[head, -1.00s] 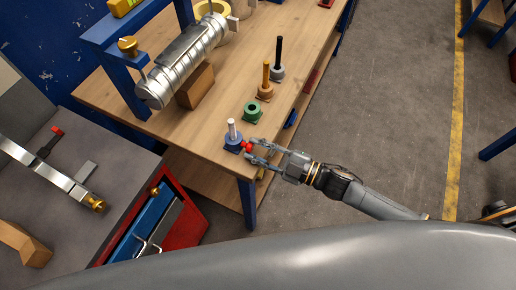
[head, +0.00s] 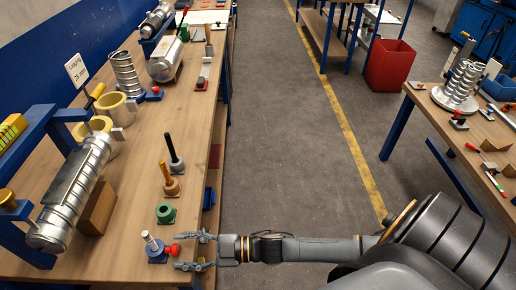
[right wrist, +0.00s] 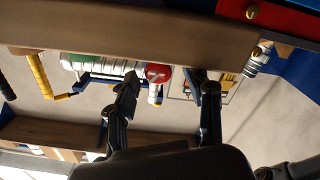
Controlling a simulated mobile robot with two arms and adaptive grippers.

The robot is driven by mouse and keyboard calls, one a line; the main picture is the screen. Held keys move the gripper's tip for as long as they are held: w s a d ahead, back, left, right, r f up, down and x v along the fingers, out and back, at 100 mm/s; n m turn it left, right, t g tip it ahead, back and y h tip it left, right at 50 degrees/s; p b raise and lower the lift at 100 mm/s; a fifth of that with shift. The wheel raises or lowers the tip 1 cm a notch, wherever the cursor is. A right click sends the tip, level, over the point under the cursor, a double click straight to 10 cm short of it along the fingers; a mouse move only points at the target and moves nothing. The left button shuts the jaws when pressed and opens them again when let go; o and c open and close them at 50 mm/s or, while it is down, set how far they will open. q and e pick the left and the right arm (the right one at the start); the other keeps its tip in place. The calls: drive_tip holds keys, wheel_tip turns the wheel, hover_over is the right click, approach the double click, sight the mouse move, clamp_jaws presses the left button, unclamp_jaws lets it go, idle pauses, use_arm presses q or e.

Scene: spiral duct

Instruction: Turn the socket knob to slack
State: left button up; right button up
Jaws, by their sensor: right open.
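A blue socket (head: 157,256) with a white peg (head: 150,240) stands at the right edge of the long wooden bench. Its small red knob (head: 173,249) sticks out toward the aisle. My right gripper (head: 182,251) is open, with one finger on each side of the red knob. In the right wrist view the red knob (right wrist: 157,73) shows between the two open fingers (right wrist: 168,82). I cannot tell whether a finger touches it. My left gripper is out of view.
A green socket (head: 165,213), an orange-brown peg (head: 168,176) and a black peg (head: 174,153) line the bench edge behind. A silver spiral duct (head: 70,200) lies at the left with a wooden block (head: 97,208) beside it. The aisle floor (head: 275,130) is free.

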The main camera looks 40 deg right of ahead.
drive_tip(key=m, duration=0.3)
drive_tip(key=shift+w+r+m+p, duration=0.1)
drive_tip(key=shift+r+m+p, duration=0.05)
drive_tip(key=shift+m+p, duration=0.15)
drive_tip(key=s+d+m+b, duration=0.1)
drive_tip(key=s+d+b, duration=0.3)
drive_tip(key=s+d, duration=0.6)
drive_tip(key=w+d+f+m+t+h, duration=0.3)
drive_tip(key=w+d+f+m+h, duration=0.45)
drive_tip(key=w+m, duration=0.2)
drive_tip(key=s+d+f+m+g+h, duration=0.1)
drive_tip(key=d+f+m+h, duration=0.1)
drive_tip(key=f+m, duration=0.3)
drive_tip(key=s+d+f+m+g+h+b, duration=0.1)
drive_tip(key=s+d+f+m+g, duration=0.1)
drive_tip(key=f+m, duration=0.3)
drive_tip(key=shift+d+f+h, duration=0.35)
drive_tip(key=shift+d+f, duration=0.1)
drive_tip(key=shift+f, duration=0.6)
